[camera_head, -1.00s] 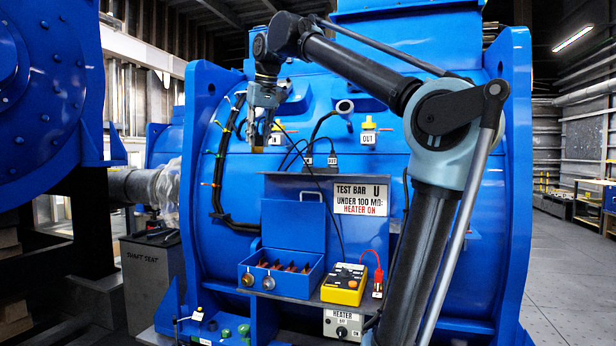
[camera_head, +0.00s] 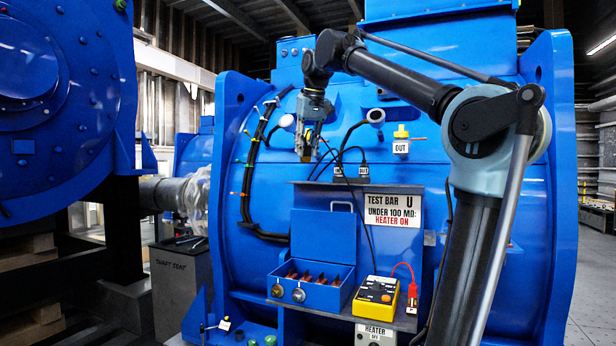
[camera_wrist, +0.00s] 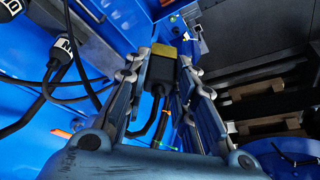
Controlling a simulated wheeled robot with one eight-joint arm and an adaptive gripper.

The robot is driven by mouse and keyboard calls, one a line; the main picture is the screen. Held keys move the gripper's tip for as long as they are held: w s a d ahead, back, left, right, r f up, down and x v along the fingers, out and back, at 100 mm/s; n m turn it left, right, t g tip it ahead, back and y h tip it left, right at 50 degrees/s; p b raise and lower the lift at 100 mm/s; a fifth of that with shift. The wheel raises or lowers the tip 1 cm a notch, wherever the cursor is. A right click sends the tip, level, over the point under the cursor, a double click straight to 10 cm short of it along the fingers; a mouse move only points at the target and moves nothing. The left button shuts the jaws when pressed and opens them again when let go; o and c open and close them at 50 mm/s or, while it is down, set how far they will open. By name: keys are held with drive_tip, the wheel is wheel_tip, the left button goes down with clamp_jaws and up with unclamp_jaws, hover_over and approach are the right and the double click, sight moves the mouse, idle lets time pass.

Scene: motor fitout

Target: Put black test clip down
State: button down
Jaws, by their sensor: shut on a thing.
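My gripper (camera_head: 306,155) hangs in front of the blue motor housing, up and left of the test bar sign. In the wrist view my gripper (camera_wrist: 163,62) has its fingers shut on the black test clip (camera_wrist: 160,70), a dark block with a yellowish end. A black lead trails from the clip. In the head view the clip is small and mostly hidden by the fingers.
A blue open box (camera_head: 308,290) with several copper-coloured pieces stands left of the meter. Black plugs with white labels (camera_wrist: 62,52) and their cables are close to my gripper's left in the wrist view. A dark cable bundle (camera_head: 253,170) runs along the housing at left.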

drive_tip(key=w, duration=1.6)
drive_tip(key=shift+w+d+f, duration=0.1)
drive_tip(key=shift+d+f, duration=0.05)
drive_tip(key=shift+f, duration=0.95)
drive_tip(key=shift+d+f, duration=0.15)
drive_tip(key=shift+f, duration=1)
drive_tip(key=shift+w+d+f, duration=0.1)
drive_tip(key=shift+d+f, duration=0.05)
drive_tip(key=shift+f, duration=0.95)
drive_tip(key=shift+w+f, duration=0.15)
drive_tip(key=shift+f, duration=0.05)
drive_tip(key=c, duration=1.3)
unclamp_jaws()
drive_tip(key=shift+c, duration=0.2)
